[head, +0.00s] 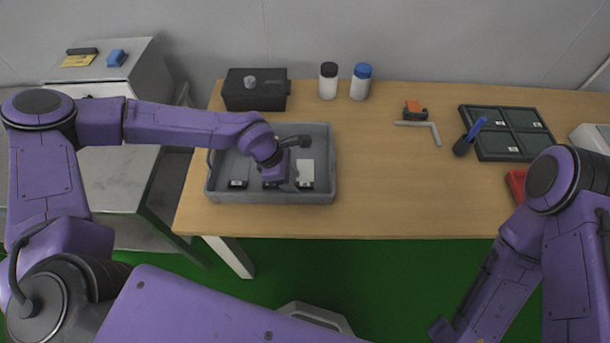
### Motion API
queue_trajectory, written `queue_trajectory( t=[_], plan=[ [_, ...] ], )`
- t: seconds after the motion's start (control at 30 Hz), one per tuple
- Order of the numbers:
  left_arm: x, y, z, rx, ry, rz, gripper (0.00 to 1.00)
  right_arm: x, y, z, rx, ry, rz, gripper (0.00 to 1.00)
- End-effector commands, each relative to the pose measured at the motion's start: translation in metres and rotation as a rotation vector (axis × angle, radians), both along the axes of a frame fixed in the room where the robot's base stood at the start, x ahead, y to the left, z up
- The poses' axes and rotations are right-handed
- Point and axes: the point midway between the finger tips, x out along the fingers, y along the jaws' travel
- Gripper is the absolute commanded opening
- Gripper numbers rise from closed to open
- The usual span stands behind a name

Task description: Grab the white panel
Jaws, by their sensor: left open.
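A small white panel (306,168) stands in the right part of a grey tray (325,150) on the wooden table. It has a dark lower part with a light label. My left gripper (286,184) is inside the tray, just left of the white panel, pointing down. It is open and appears empty; my wrist partly hides its fingers. I cannot tell whether a finger touches the panel. My right arm comes in at the right and reaches down past the table's front; its gripper does not show.
Other dark pieces with labels (238,184) lie in the tray. An orange-topped tool (414,110), hex key (421,129), pen holder (462,146) and dark compartment tray (507,132) stand right. The table's middle is clear.

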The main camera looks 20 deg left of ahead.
Motion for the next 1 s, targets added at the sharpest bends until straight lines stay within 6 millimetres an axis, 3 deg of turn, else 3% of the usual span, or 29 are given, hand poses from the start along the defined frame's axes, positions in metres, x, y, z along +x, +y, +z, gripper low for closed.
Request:
queue_trajectory(
  t=[0.27,0.4,0.43,0.77,1.0],
  plan=[
    [0.001,-0.002,-0.006,-0.001,-0.001,0.0,0.49,0.0,0.0,0.0,0.0,0.0,0.0,0.4],
    [0.001,-0.002,-0.006,-0.001,-0.001,0.0,0.03,0.0,0.0,0.0,0.0,0.0,0.0,0.4],
    [0.001,-0.002,-0.006,-0.001,-0.001,0.0,0.0,0.0,0.0,0.0,0.0,0.0,0.0,0.4],
    [0.002,-0.002,0.0,-0.001,-0.004,0.001,0.0,0.0,0.0,-0.001,0.0,0.0,0.0,0.4],
    [0.002,-0.002,0.052,-0.002,-0.008,0.001,0.0,0.0,0.0,-0.007,0.0,0.0,0.0,0.4]
  ],
)
